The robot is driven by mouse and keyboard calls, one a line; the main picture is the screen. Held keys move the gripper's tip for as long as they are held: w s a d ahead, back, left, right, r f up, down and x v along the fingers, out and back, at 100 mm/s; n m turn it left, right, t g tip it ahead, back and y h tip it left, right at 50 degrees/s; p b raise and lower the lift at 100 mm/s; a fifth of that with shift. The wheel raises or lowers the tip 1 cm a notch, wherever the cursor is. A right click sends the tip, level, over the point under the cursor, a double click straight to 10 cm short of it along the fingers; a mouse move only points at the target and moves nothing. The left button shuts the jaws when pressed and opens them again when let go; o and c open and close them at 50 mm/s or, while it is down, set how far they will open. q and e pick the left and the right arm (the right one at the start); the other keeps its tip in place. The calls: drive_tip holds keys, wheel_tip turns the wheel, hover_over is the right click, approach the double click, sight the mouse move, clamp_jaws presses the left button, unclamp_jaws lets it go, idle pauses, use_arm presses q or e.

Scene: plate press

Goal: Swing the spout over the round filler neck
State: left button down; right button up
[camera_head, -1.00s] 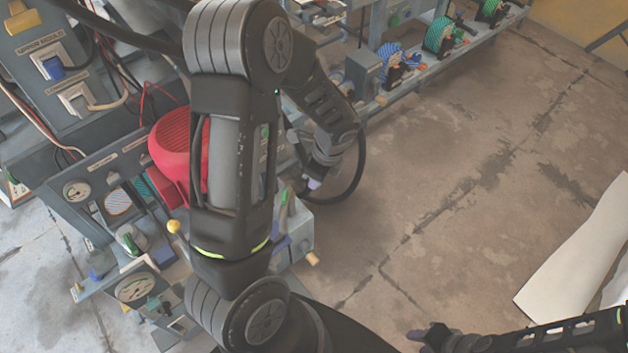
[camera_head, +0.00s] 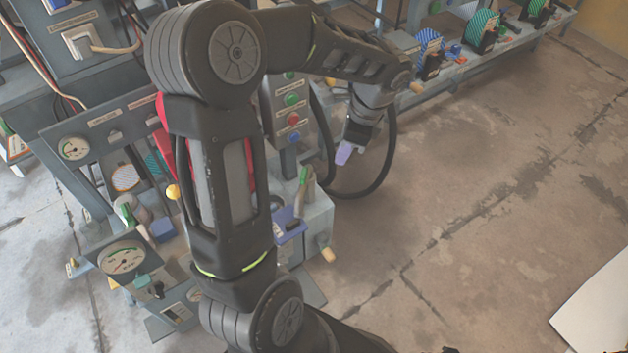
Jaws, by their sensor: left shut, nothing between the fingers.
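My left gripper (camera_head: 345,153) is shut and empty, its pale purple fingertips pointing down beside a black hose. It hangs in the air right of a grey push-button panel (camera_head: 291,120). I cannot make out the spout or the round filler neck. My left arm crosses the middle of the view and hides much of the machine, including most of a red part (camera_head: 166,140). Only a sliver of what may be my right gripper shows at the bottom edge, too little to tell its jaws.
Gauges (camera_head: 122,258), switches and a yellow knob (camera_head: 172,191) crowd the machine at left. The floor at right is clear except for a white sheet (camera_head: 598,310).

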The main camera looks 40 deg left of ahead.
sight(304, 187)
use_arm(q)
drive_tip(key=shift+f, duration=0.1)
drive_tip(key=s+a+f+b, duration=0.3)
drive_tip(key=a+f, duration=0.2)
drive_tip(key=f, duration=0.4)
drive_tip(key=shift+s+a+f, duration=0.2)
drive_tip(key=shift+s+f, duration=0.1)
